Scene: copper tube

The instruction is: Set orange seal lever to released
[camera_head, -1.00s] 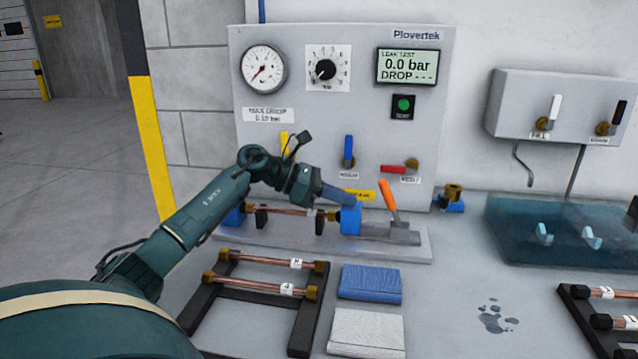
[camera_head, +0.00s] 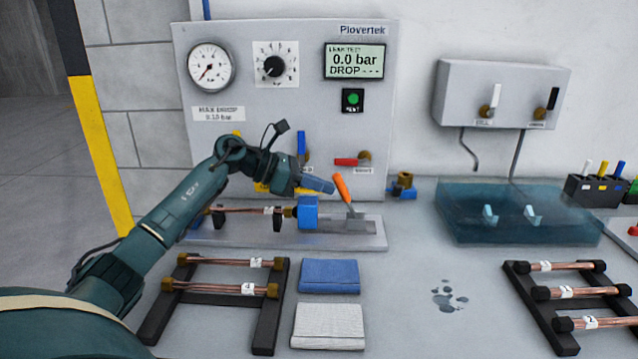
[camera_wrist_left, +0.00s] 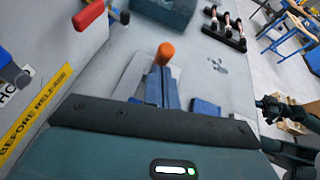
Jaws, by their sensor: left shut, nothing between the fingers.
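The orange seal lever (camera_head: 342,188) stands on the grey end block of the test fixture (camera_head: 370,228), its top tilted to the left. My left gripper (camera_head: 328,187) is shut and empty, with its blue fingertips just left of the lever's orange grip. I cannot tell whether they touch it. In the left wrist view the lever's orange knob (camera_wrist_left: 165,53) shows just beyond the blue fingers (camera_wrist_left: 155,90), which hide its lower part. A dark teal arm (camera_wrist_left: 285,108) at the right of that view looks like my right one; its jaws are unclear.
A blue block (camera_head: 308,213) and a copper tube (camera_head: 245,211) sit on the fixture. The panel behind has a blue lever (camera_head: 301,145) and a red lever (camera_head: 346,162). Folded cloths (camera_head: 330,276), tube racks (camera_head: 270,315) and a water tank (camera_head: 570,230) surround it.

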